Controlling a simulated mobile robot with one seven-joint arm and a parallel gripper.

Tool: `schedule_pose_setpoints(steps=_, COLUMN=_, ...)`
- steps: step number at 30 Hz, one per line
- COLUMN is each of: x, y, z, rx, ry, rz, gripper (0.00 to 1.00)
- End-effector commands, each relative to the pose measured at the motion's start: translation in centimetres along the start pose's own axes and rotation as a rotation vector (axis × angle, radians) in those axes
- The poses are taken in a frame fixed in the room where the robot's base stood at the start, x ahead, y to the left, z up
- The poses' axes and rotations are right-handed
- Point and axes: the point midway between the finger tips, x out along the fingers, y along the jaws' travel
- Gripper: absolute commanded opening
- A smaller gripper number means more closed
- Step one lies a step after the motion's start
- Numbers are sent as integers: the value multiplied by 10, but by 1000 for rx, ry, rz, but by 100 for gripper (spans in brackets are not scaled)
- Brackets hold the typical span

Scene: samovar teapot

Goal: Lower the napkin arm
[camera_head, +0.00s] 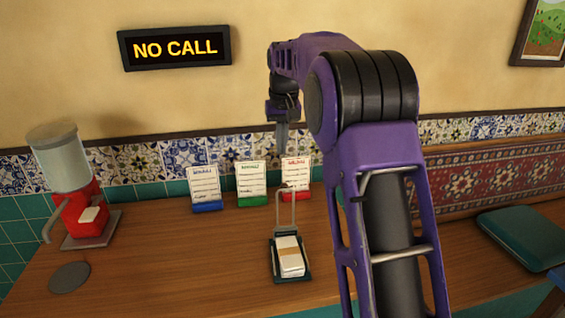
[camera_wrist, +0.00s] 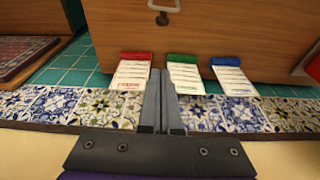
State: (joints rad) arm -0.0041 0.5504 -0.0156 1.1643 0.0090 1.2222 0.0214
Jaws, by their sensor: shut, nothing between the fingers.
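The napkin holder (camera_head: 274,268) is a dark tray on the wooden counter, with a stack of white napkins (camera_head: 290,262) in a tan band. Its napkin arm (camera_head: 279,212) is a thin metal loop standing upright at the back of the tray. In the wrist view part of this arm (camera_wrist: 164,6) shows at the top edge, and the napkins are out of frame. My gripper (camera_head: 282,149) is shut and empty, pointing down, above and behind the raised arm near the tiled wall. In the wrist view my gripper (camera_wrist: 161,73) has its fingers together, apart from the napkin arm.
Three menu cards stand along the wall, with blue (camera_head: 207,207), green (camera_head: 252,200) and red (camera_head: 297,195) bases. A red dispenser (camera_head: 80,208) stands at the left beside a grey disc (camera_head: 69,277). The counter (camera_head: 170,270) between disc and napkin holder is clear.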

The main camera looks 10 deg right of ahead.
Motion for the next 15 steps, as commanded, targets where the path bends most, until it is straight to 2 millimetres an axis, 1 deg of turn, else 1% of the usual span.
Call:
schedule_pose_setpoints(steps=1, x=9, y=0, z=1, rx=0, ry=-3, rz=0, gripper=0)
schedule_pose_setpoints(steps=5, x=34, y=0, z=2, rx=0, ry=-6, rz=0, gripper=0)
schedule_pose_setpoints(steps=13, x=94, y=0, z=2, rx=1, ry=-5, rz=0, gripper=0)
schedule_pose_setpoints(steps=14, x=100, y=0, z=2, rx=1, ry=-4, rz=0, gripper=0)
schedule_pose_setpoints(steps=15, x=92, y=0, z=7, rx=1, ry=2, rz=-1, gripper=0)
